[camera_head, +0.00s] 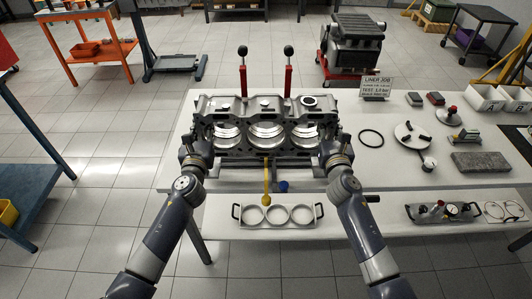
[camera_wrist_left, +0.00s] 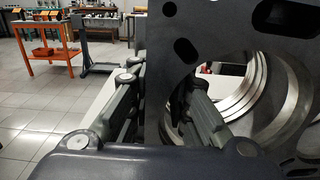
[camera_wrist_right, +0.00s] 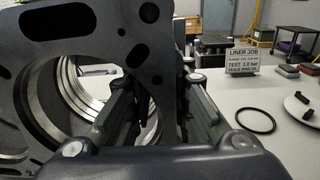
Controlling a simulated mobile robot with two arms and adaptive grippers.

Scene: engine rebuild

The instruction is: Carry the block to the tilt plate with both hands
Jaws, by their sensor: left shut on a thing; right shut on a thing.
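The engine block (camera_head: 255,143) is grey with several bores facing me, and it is over the white table between my grippers. My left gripper (camera_head: 194,148) is shut on its left end. In the left wrist view one finger is outside the block (camera_wrist_left: 205,30) and one is in the end bore. My right gripper (camera_head: 337,150) is shut on the right end in the same way, and the block fills the left of the right wrist view (camera_wrist_right: 95,35). Grey framework shows under the block, but I cannot tell whether it is the tilt plate or whether the block touches it.
Two red levers (camera_head: 243,82) with black knobs stand behind the block. A yellow-tipped rod (camera_head: 266,185) and a three-ring tray (camera_head: 277,215) are in front.

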